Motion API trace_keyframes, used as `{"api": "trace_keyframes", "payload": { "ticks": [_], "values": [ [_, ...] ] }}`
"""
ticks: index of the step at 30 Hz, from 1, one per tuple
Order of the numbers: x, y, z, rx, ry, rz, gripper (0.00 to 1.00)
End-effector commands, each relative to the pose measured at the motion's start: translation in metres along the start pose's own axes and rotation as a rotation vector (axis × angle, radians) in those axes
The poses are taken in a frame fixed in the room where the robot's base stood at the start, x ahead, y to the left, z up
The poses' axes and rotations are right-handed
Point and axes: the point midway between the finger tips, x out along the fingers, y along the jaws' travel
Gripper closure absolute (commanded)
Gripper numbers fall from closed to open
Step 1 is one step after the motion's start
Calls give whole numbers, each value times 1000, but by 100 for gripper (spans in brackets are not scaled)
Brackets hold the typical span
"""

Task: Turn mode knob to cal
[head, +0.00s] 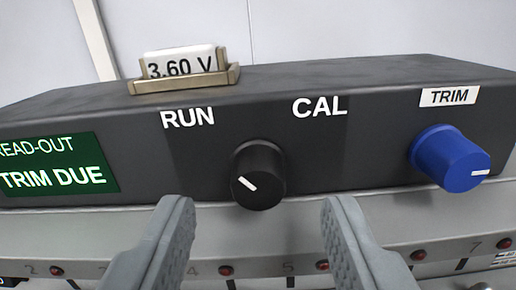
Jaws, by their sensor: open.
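The black mode knob (258,176) sits on the front of a dark instrument box (380,98), below and between the printed words RUN (188,118) and CAL (320,107). Its white pointer line slants toward the upper left, on the RUN side. My gripper (258,215) is open in the head view, with one grey finger to the lower left of the knob and one to the lower right. The fingers appear apart from the knob, and nothing is between them except the view of the knob.
A blue knob (450,158) under a TRIM label (449,96) sticks out at the right. A green read-out (60,164) at the left says TRIM DUE. A holder with a 3.60 V card (180,63) stands on top. Below runs a grey numbered strip with red lights (226,270).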

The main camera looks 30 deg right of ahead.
Motion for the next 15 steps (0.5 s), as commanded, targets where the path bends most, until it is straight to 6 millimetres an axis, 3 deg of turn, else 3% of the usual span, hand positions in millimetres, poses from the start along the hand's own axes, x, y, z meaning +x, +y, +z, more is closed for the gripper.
{"api": "trace_keyframes", "payload": {
  "ticks": [6, 15],
  "values": [
    [21, 0, 0, 0, 0, 0, 55],
    [28, 0, 0, -1, 0, 0, 55]
  ]
}}
